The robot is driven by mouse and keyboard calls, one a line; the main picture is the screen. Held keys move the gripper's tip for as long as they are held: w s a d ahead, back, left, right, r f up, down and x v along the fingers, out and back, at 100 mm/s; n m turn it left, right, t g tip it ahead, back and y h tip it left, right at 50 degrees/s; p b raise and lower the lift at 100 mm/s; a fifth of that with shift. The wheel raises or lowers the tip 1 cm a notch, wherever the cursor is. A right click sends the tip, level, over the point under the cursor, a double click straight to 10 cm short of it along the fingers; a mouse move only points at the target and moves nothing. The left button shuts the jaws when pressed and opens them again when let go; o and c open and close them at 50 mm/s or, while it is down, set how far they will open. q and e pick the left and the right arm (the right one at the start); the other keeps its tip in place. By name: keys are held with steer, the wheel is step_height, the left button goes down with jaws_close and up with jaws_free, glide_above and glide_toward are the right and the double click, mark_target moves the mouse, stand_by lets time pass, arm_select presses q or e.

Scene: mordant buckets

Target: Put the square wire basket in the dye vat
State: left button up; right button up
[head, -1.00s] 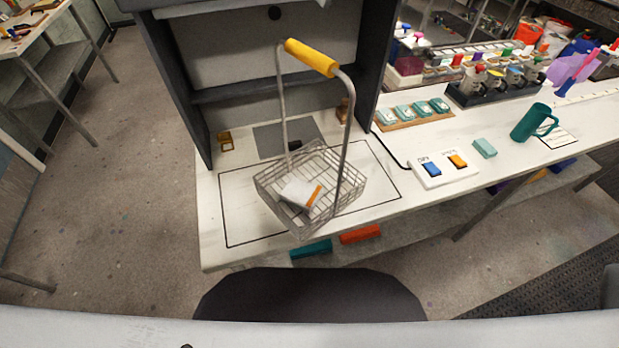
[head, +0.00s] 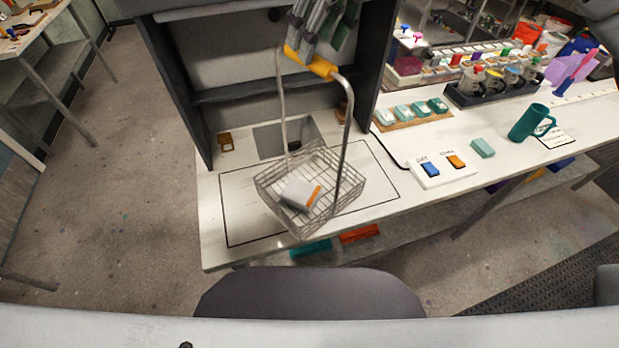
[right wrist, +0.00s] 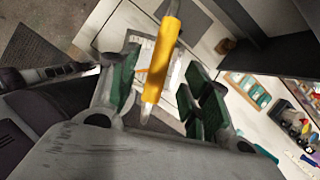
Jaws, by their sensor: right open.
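The square wire basket (head: 335,205) stands on the white counter (head: 215,235), inside a black outlined rectangle. Its tall wire handle has a yellow grip (head: 318,67). A white bundle with an orange strip (head: 297,194) lies in it. My right gripper (head: 318,38) is at the yellow grip, coming from above, and hides part of it. In the right wrist view the open fingers (right wrist: 158,90) are on either side of the yellow grip (right wrist: 164,52); the gripper is not closed on it. My left gripper is not in view. I cannot make out a dye vat.
A dark open-fronted hood (head: 366,70) stands behind the basket. To the right are a switch box (head: 442,170) with blue and orange switches, a teal block (head: 482,148), a teal mug (head: 528,122) and a rack of bottles (head: 495,85). Colored blocks lie on the shelf below.

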steer(key=shift+f, duration=0.15)
steer(key=shift+p+x, duration=0.75)
steer(key=shift+x, duration=1.8)
steer(key=shift+f+b, duration=0.2)
steer(key=shift+b, duration=0.35)
jaws_close()
stand_by(0.3)
steer(key=shift+a+r, duration=0.1)
